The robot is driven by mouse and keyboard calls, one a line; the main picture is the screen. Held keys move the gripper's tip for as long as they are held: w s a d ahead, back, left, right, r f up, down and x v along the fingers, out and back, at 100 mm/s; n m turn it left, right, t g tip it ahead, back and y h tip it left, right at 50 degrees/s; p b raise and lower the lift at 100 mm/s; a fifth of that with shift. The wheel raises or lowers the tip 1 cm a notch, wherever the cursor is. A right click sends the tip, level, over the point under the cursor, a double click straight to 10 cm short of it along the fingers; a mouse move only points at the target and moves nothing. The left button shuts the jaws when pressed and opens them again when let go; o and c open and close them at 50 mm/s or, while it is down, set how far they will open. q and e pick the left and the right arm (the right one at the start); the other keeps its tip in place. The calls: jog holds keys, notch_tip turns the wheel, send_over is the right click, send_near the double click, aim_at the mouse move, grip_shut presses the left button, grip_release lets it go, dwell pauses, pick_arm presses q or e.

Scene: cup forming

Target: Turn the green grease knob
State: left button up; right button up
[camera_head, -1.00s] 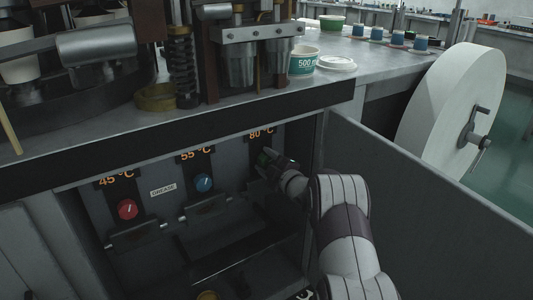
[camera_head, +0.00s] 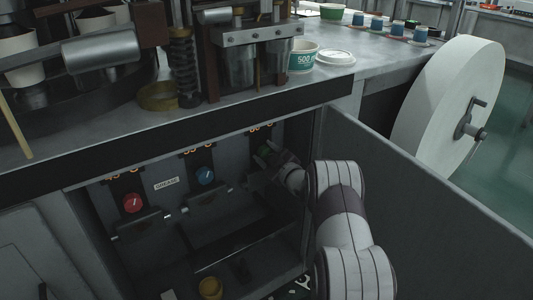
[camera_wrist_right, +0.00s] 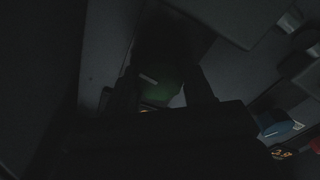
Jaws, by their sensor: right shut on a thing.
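The green grease knob (camera_head: 264,152) is on the back panel of the open compartment, at the right of the row of knobs. My right gripper (camera_head: 271,156) is at this knob, shut on it, and covers much of it in the head view. In the dark right wrist view the green knob (camera_wrist_right: 160,80) sits between the two fingers, with a pale mark on its face. My left gripper is not in view.
A red knob (camera_head: 132,203) and a blue knob (camera_head: 205,175) are left of the green one, with a GREASE label (camera_head: 166,183) between them. The open door (camera_head: 420,205) stands right of my right arm. A yellow cup (camera_head: 210,288) sits low in the compartment.

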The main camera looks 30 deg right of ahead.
jog(key=o, duration=1)
jog(key=shift+s+r, duration=0.1)
jog(key=shift+s, duration=0.25)
jog(key=s+p, duration=0.1)
jog(key=s, duration=0.3)
jog(key=s+p, duration=0.1)
jog(key=s, duration=0.3)
jog(key=s+d+p, duration=0.1)
jog(key=s, duration=0.3)
